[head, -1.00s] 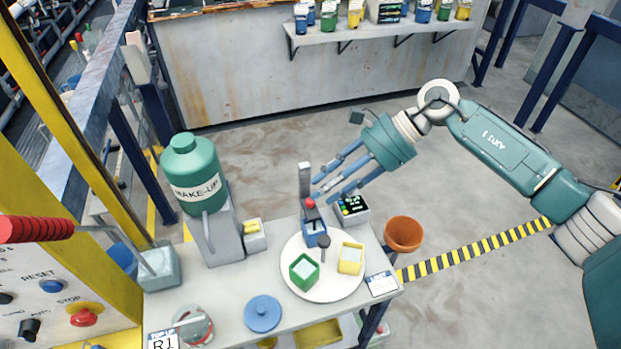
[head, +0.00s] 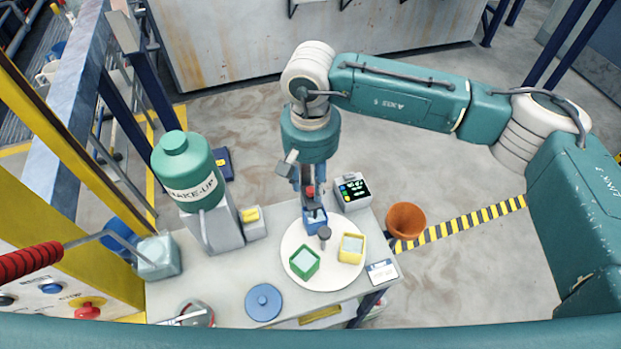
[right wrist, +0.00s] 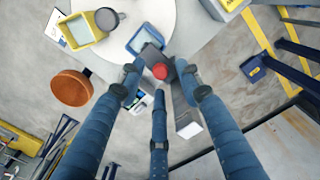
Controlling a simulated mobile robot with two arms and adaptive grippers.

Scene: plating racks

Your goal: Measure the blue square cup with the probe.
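The blue square cup (head: 317,225) stands at the back of a round white plate (head: 290,246); it also shows in the right wrist view (right wrist: 150,36). A dark probe with a red knob (right wrist: 160,71) is at the cup's near side in the wrist view; in the head view its red top (head: 309,191) shows above the cup. My right gripper (right wrist: 157,76) points down over the probe, its blue fingers spread around the knob. It looks open; contact is unclear. In the head view the fingers are partly hidden behind the probe. My left gripper is out of view.
Green (head: 304,263) and yellow (head: 351,248) square cups and a dark round-topped item (head: 324,234) share the plate. A display box (head: 352,191) stands behind right, a make-up bottle (head: 186,170) left. A blue round lid (head: 263,302) lies in front.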

